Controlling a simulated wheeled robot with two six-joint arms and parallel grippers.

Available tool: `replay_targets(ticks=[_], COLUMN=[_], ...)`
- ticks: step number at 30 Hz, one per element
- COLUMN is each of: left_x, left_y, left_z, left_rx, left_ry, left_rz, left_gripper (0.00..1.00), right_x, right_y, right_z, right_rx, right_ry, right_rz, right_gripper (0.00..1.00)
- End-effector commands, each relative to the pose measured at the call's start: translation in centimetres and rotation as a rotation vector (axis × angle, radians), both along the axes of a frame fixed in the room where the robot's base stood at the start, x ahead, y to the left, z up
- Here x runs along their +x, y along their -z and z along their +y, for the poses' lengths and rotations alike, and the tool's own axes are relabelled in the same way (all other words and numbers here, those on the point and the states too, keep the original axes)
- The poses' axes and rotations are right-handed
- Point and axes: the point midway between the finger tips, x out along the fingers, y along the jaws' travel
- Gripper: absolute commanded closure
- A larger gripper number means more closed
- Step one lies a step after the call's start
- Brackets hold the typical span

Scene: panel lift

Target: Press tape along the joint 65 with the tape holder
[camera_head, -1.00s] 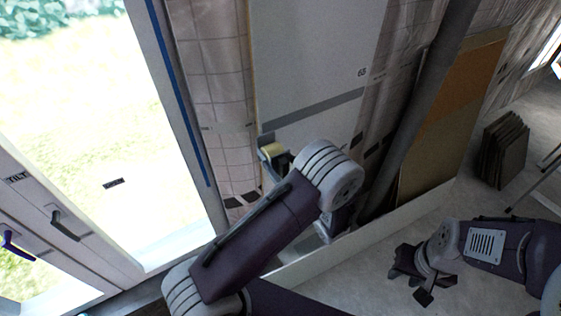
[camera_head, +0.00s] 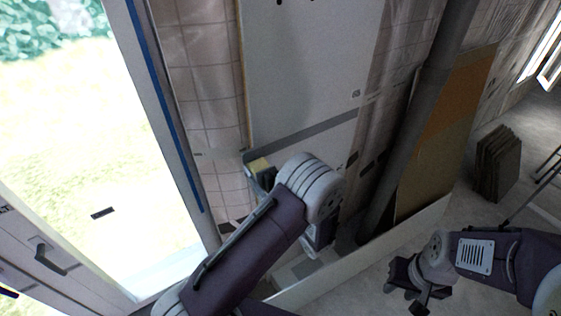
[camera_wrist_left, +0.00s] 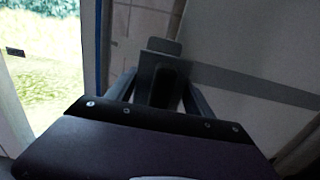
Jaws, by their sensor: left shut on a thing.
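The joint marked 65 shows as a grey band (camera_head: 310,131) running slantwise across the pale wall panel (camera_head: 310,60), with the number above its right end. It also shows in the left wrist view (camera_wrist_left: 250,86). My left gripper (camera_head: 266,180) is shut on the tape holder (camera_head: 259,165), a dark tool with a yellowish part, at the band's left end. In the left wrist view the holder (camera_wrist_left: 160,72) stands between the fingers and overlaps the band's left end; whether it touches the panel I cannot tell. My right gripper (camera_head: 412,280) is open and empty, low at the right.
A bright window or door opening (camera_head: 100,150) with a blue-striped frame is at the left. A dark slanting pipe (camera_head: 415,130) and a brown board (camera_head: 445,140) stand right of the panel. Stacked dark slabs (camera_head: 497,162) stand on the floor at the right.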

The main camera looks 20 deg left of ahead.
Motion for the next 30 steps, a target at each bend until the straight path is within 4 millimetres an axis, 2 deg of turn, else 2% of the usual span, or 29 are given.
replay_targets(ticks=[30], left_x=[0.31], left_y=[-0.06], left_z=[0.42], left_rx=[0.000], left_ry=[-0.001], left_rz=[-0.001], left_gripper=[0.81], right_x=[0.02], right_y=[0.16], right_z=[0.00], right_rx=[0.000], right_ry=[0.000], right_rz=[0.000], right_gripper=[0.64])
